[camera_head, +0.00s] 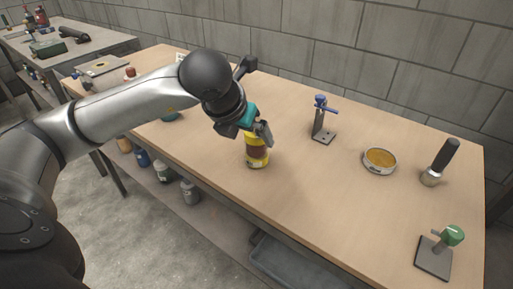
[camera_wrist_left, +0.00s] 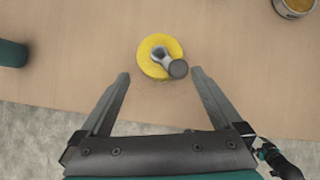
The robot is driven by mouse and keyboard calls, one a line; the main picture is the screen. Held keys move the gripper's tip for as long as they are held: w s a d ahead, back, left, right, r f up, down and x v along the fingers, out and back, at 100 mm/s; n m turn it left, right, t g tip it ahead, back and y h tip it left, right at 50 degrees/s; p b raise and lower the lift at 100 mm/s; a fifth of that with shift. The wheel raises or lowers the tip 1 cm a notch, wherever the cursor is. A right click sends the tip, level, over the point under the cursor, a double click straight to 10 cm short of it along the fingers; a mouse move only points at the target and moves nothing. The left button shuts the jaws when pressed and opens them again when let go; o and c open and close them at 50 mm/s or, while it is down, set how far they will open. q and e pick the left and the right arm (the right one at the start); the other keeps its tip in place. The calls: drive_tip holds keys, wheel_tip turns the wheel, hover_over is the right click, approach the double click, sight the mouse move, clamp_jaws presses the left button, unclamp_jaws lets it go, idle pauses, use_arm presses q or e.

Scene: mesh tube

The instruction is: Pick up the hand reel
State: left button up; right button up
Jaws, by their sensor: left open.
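The hand reel (camera_head: 257,158) stands upright on the wooden workbench, with yellow ends and a brownish middle. In the left wrist view its round yellow top (camera_wrist_left: 147,66) and grey crank with a dark knob show from above. My left gripper (camera_head: 262,134) is over the reel in the head view and hides part of its top. In the wrist view the open fingers (camera_wrist_left: 160,74) point toward the reel, which lies between and just beyond their tips. Nothing is held.
To the right on the workbench (camera_head: 330,195) stand a blue-topped clamp stand (camera_head: 321,118), a round tin with amber contents (camera_head: 380,160), a black-handled tool (camera_head: 441,162) and a green-topped stand (camera_head: 440,252). Bottles (camera_head: 190,191) sit on a lower shelf. The bench's front edge is close to the reel.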

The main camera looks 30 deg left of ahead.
sight(255, 142)
use_arm(q)
drive_tip(key=b+x, duration=0.1)
drive_tip(key=x, duration=0.2)
drive_tip(key=shift+w+d+f, duration=0.1)
drive_tip(key=shift+f, duration=0.2)
drive_tip(key=shift+b+x, duration=0.3)
drive_tip(key=shift+x, duration=0.5)
use_arm(e)
drive_tip(key=shift+w+a+r, duration=0.4)
drive_tip(key=shift+w+r, duration=0.05)
drive_tip(key=shift+r, duration=0.25)
drive_tip(key=shift+w+a+r, duration=0.35)
drive_tip(key=shift+w+r, duration=0.05)
drive_tip(key=shift+r, duration=0.3)
use_arm(q)
drive_tip(key=shift+c, duration=0.2)
drive_tip(key=c, duration=1.4)
drive_tip(key=shift+c, duration=0.2)
